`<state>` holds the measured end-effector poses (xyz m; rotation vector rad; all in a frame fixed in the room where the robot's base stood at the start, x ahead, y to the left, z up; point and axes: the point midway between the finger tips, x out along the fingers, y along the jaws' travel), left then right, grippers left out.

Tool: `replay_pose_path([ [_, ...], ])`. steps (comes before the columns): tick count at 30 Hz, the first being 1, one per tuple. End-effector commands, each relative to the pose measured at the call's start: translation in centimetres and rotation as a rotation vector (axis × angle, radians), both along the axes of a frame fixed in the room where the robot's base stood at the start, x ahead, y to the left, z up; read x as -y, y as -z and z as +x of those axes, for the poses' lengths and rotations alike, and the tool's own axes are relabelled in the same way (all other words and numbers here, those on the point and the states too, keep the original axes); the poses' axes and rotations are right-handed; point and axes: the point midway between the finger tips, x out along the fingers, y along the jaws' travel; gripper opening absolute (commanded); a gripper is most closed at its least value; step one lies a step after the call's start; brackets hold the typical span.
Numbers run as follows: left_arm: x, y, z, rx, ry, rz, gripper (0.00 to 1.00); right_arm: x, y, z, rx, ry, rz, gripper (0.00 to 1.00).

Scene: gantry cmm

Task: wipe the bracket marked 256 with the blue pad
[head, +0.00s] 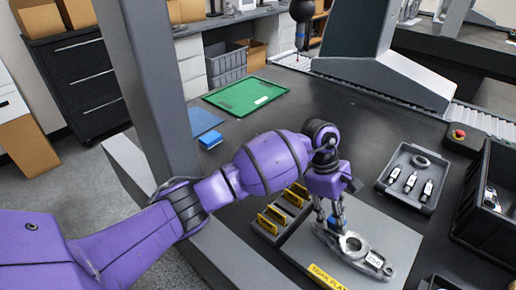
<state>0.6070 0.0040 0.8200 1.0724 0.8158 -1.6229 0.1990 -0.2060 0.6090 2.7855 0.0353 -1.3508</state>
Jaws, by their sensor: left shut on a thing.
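The bracket (374,254) is a grey metal part with a round hole and a white label, which looks like 256. It lies on the grey soak plate (300,246). My left gripper (331,216) points down over the bracket's left end, close to its ring. It is shut on a small blue thing (334,222), which looks like the blue pad; the fingers hide part of it. I cannot tell if the pad touches the bracket. Another blue block (210,140) sits beside a blue mat (201,122) further back. My right gripper is not in view.
A rack with yellow pieces (271,223) stands left of the plate. A grey tray (412,178) with a ring and labelled parts, a red stop button (459,134) and a black bin (481,209) are at right. A green mat (244,97) lies behind. The dark table between is clear.

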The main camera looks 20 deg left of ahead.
Motion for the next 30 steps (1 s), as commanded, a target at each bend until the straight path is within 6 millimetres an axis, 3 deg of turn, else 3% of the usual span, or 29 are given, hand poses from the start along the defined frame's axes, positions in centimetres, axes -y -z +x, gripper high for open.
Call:
replay_pose_path([
  [3, -0.1, -0.7, 0.2, 0.005, -0.003, 0.000, 0.04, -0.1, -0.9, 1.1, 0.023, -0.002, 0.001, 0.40],
  [5, -0.2, -2.5, 0.2, 0.011, -0.003, 0.000, 0.04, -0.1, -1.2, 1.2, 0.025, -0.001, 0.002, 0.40],
  [15, -0.5, -5.4, 0.1, 0.007, -0.012, 0.000, 0.04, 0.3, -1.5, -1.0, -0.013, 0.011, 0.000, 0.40],
  [21, -0.6, -7.2, 0.0, 0.008, -0.015, 0.000, 0.04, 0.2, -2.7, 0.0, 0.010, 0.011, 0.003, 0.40],
  [30, -0.7, -8.1, -0.2, 0.004, -0.019, -0.001, 0.04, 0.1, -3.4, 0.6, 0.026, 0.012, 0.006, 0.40],
])
